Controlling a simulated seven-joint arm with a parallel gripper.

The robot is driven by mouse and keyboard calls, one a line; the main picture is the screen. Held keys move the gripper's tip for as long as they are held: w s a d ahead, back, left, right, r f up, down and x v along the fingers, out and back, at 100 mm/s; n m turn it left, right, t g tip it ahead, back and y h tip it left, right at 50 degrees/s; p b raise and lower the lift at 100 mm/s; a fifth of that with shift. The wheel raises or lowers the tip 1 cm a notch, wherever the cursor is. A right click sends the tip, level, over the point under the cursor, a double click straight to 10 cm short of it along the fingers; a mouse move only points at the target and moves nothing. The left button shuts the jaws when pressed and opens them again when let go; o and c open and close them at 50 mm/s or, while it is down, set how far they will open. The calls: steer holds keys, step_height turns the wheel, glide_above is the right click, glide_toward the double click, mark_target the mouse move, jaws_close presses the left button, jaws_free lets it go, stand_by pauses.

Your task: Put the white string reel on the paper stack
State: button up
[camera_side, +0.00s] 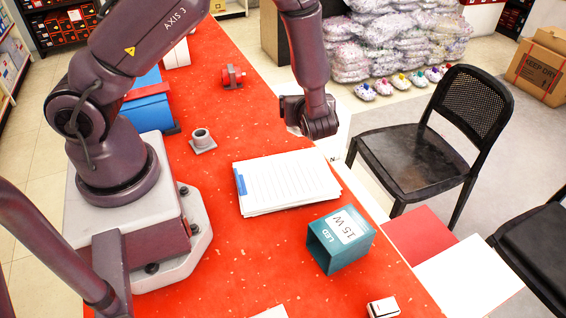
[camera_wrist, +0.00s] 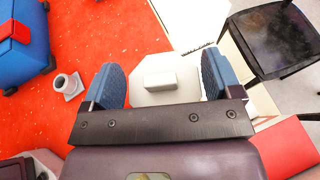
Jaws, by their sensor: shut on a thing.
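The white string reel (camera_wrist: 165,92) is between the two blue finger pads of my gripper (camera_wrist: 163,88) in the wrist view. It looks like a pale eight-sided piece with a small block on its face. In the side view my gripper (camera_side: 306,117) is above the far right edge of the red table, behind the paper stack, and the arm hides most of the reel. The paper stack (camera_side: 290,180) is white and lined with a blue tab, flat on the table. I cannot make it out in the wrist view.
A teal LED box (camera_side: 340,240) stands in front of the stack, with a small white block (camera_side: 383,307) nearer. A grey flanged piece (camera_side: 203,140), a blue box (camera_side: 148,108) and a red part (camera_side: 233,77) are to the left. A black chair (camera_side: 420,155) is beside the table.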

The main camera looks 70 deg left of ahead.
steer(key=s+d+n+g, duration=0.2)
steer(key=s+d, duration=0.2)
steer(key=d, duration=0.1)
steer(key=n+g, duration=0.2)
glide_above(284, 177)
steer(key=shift+y, duration=0.3)
steer(key=shift+f, duration=3.75)
steer(key=shift+f, duration=0.15)
steer(key=o, duration=0.8)
steer(key=shift+c, duration=0.2)
